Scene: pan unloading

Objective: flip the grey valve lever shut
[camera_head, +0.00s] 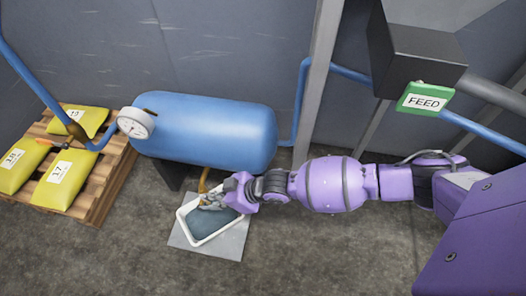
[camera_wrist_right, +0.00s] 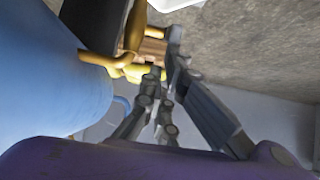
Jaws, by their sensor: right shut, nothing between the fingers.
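The grey valve lever is not clearly visible; I cannot tell it apart from the grey fingers near the drain. A brass drain pipe (camera_head: 204,179) comes down from the blue tank (camera_head: 205,130) and also shows in the wrist view (camera_wrist_right: 125,60). My right gripper (camera_head: 207,204) is beside the lower end of this pipe, over a white tray (camera_head: 188,227) holding blue-grey liquid. Its dark fingers (camera_wrist_right: 166,62) are shut and empty in the wrist view. I cannot tell whether they touch the pipe or the valve. My left gripper is not in view.
A gauge (camera_head: 136,123) is on the tank's left end. A blue pipe (camera_head: 28,72) with an orange-handled valve (camera_head: 55,143) runs above a wooden pallet (camera_head: 110,178) of yellow sacks (camera_head: 62,180). A green FEED sign (camera_head: 425,100) hangs upper right. Front floor is clear.

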